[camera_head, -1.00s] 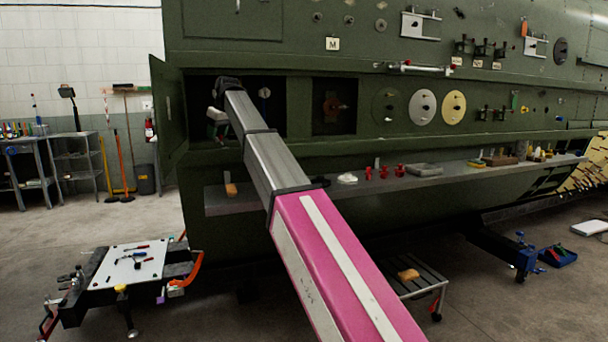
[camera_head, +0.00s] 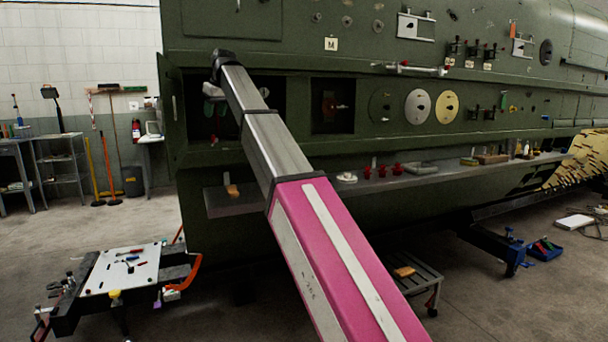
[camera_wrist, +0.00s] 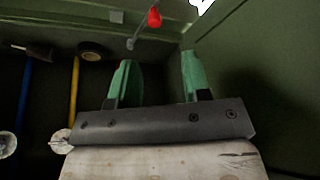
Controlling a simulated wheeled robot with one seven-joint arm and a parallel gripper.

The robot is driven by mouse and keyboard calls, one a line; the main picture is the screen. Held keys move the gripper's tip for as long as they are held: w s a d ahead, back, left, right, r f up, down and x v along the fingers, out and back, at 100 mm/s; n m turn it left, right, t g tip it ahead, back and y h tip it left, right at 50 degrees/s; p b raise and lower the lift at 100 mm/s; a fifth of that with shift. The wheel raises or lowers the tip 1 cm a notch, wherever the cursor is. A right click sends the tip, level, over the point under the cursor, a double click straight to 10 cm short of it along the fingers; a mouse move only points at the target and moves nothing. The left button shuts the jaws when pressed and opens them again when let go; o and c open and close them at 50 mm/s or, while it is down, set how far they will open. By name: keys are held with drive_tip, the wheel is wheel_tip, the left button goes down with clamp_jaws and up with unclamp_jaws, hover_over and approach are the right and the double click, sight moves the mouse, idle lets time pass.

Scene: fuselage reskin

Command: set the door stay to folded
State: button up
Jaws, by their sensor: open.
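My gripper (camera_wrist: 157,62) shows in the wrist view with its two green fingers apart and nothing between them. A thin grey rod with a red end (camera_wrist: 154,18), which may be the door stay, lies beyond the fingertips near the top of that view. It looks apart from the fingers. The open door (camera_head: 170,105) stands at the left edge of the bay in the head view. A green panel, likely this door (camera_wrist: 255,65), fills the right of the wrist view. In the head view my gripper (camera_head: 213,92) is at the bay opening, small and partly hidden; the stay cannot be made out there.
The wrist view shows a blue pipe (camera_wrist: 22,95) and a yellow pipe (camera_wrist: 74,90) inside the dark bay at left. A ledge (camera_head: 440,165) with several small parts runs below the openings. A tool cart (camera_head: 95,285) stands at lower left. Open floor lies behind it.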

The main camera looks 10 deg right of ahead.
sight(214, 139)
drive_tip(key=d+f+h, duration=0.1)
drive_tip(key=d+f, duration=0.3)
drive_tip(key=d, duration=0.1)
drive_tip(key=d+f+m+h, duration=0.1)
drive_tip(key=d+f, duration=0.3)
drive_tip(key=d, duration=0.2)
drive_tip(key=d+f+m+h, duration=0.1)
drive_tip(key=d+f, duration=0.4)
drive_tip(key=d, duration=0.1)
drive_tip(key=shift+w+d+t, duration=0.1)
drive_tip(key=shift+d+t, duration=0.05)
drive_tip(key=shift+t, duration=0.25)
drive_tip(key=s+d+f+h, duration=0.1)
drive_tip(key=d+f, duration=0.2)
drive_tip(key=d, duration=0.1)
drive_tip(key=s+d+f+m+h, duration=0.1)
drive_tip(key=d+f, duration=0.3)
drive_tip(key=d, duration=0.1)
drive_tip(key=s+d+f+h, duration=0.1)
drive_tip(key=d+f, duration=0.2)
drive_tip(key=d, duration=0.1)
drive_tip(key=shift+d+f+m, duration=0.15)
drive_tip(key=shift+d+m, duration=0.2)
drive_tip(key=shift+m, duration=0.05)
